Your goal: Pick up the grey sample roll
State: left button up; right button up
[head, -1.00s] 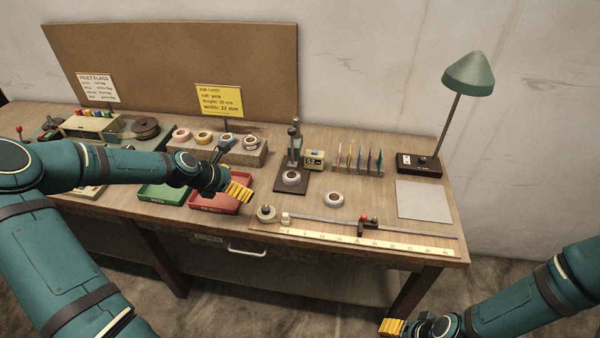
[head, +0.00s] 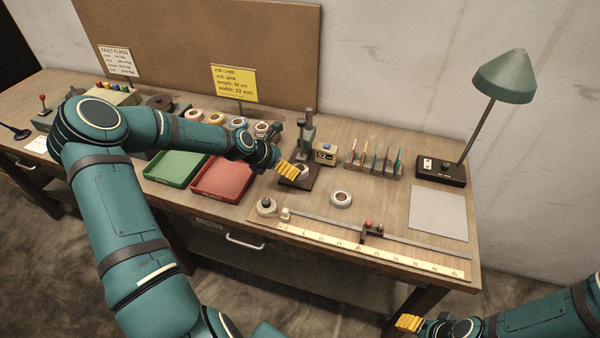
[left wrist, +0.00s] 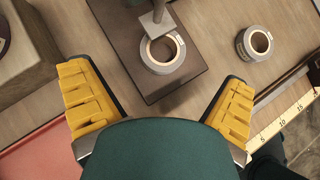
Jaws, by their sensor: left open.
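Two pale grey rolls show; I cannot tell for certain which is the sample roll. One roll (head: 304,170) sits on the dark base of the gauge stand, partly behind my left gripper (head: 288,171); in the left wrist view this roll (left wrist: 148,66) lies under the stand's square foot. The other roll (head: 341,199) lies flat on the bench, to the right of the stand; it also shows in the left wrist view (left wrist: 242,45). My left gripper is open and empty, its yellow fingers spread short of the stand. My right gripper (head: 409,322) is low, off the bench's front edge; its jaw state is unclear.
The gauge stand (head: 308,132) rises close beyond my left gripper. A red tray (head: 224,178) and green tray (head: 175,168) lie left. A ruler (head: 370,250) with a slide runs along the front. A lamp (head: 504,80) and grey pad (head: 438,210) are right.

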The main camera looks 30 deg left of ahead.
aim_at(299, 168)
pick_arm(q)
jog(key=shift+b+x, duration=0.55)
jog(key=shift+x, duration=2.85)
jog(key=shift+s+d, duration=0.2)
jog(key=shift+s, duration=0.05)
jog(key=c, duration=1.1)
